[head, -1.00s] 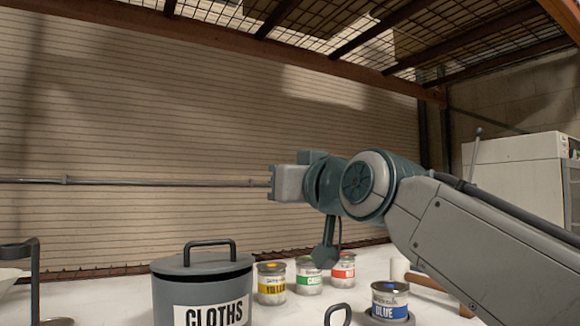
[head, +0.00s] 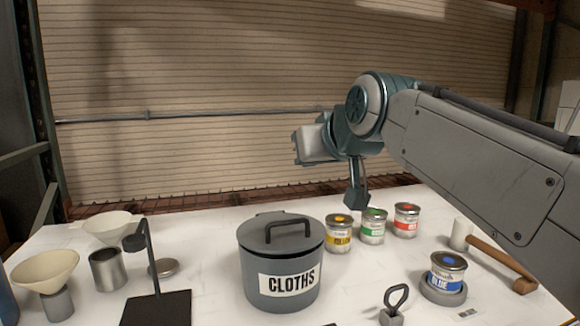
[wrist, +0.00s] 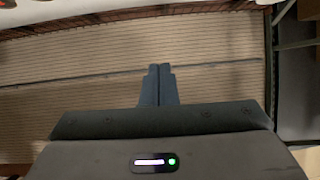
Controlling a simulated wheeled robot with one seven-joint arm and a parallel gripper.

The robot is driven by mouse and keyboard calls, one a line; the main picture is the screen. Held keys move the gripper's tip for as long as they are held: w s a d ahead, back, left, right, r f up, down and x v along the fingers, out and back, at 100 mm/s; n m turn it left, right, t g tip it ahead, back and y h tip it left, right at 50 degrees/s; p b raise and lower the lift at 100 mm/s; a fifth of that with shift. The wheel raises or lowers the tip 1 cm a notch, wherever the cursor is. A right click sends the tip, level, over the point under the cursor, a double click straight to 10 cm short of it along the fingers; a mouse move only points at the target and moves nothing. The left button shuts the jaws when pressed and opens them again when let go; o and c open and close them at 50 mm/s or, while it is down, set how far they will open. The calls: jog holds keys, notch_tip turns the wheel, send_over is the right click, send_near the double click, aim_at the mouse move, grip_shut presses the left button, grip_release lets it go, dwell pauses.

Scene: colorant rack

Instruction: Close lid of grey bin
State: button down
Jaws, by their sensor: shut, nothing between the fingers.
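The grey bin (head: 283,287), labelled CLOTHS, stands on the white table in the middle of the head view. Its grey lid (head: 262,238) with a dark loop handle lies over the bin's top, and no opening shows. My gripper (head: 297,150) is in the air above and slightly right of the bin, apart from it. In the wrist view my gripper's fingers (wrist: 158,70) are together and empty, against the slatted shutter. The bin does not show clearly in the wrist view.
Yellow (head: 339,235), green (head: 373,227) and red (head: 407,221) labelled cans stand right of the bin. A blue can (head: 447,272), a mallet (head: 490,258) and a dark stand (head: 150,270) are also on the table. The air above the lid is clear.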

jog(key=a+r+g+p, duration=0.1)
jog(key=r+p, duration=0.1)
jog(key=p, duration=0.2)
jog(key=g+h+p, duration=0.3)
jog(key=g+p, duration=0.2)
jog(key=p, duration=0.9)
send_over(289, 222)
jog(key=f, duration=0.8)
jog(key=shift+w+a+f, duration=0.1)
jog(key=shift+w+f, duration=0.05)
jog(key=shift+w, duration=0.2)
jog(key=shift+s+f, duration=0.2)
jog(key=shift+f, duration=0.3)
jog(key=shift+s+f, duration=0.15)
jog(key=shift+f, duration=0.35)
jog(key=shift+s+f, duration=0.15)
jog(key=shift+f, duration=0.5)
